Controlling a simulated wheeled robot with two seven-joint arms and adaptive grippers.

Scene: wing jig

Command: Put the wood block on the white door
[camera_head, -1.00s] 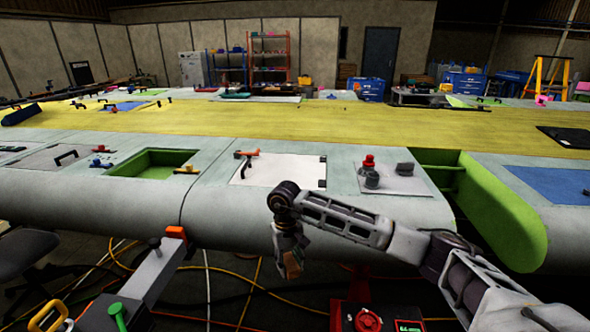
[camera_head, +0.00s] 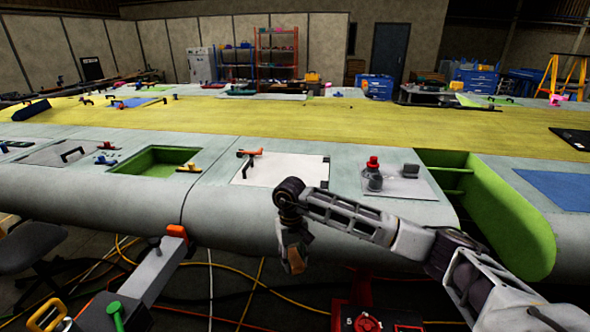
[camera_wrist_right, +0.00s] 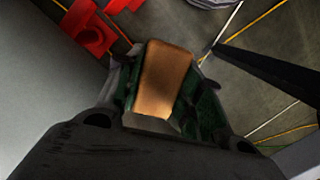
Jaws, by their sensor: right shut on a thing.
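The wood block (camera_wrist_right: 166,80) is brown and sits between the fingers of my right gripper (camera_wrist_right: 165,100) in the right wrist view. In the head view my right gripper (camera_head: 295,262) points down in front of the wing's rounded front face, shut on the block, whose lower end (camera_head: 296,261) shows small. The white door (camera_head: 283,170) lies flat on the wing top, above and behind the gripper in the picture, with an orange-handled clamp at its left edge and a dark fitting at its right edge. My left gripper is not in view.
Right of the door a grey plate (camera_head: 408,187) bears a red-topped bottle (camera_head: 374,164) and a dark block. A green recess (camera_head: 158,162) lies left of the door. A green-walled gap (camera_head: 480,200) opens at right. Cables cross the floor below.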

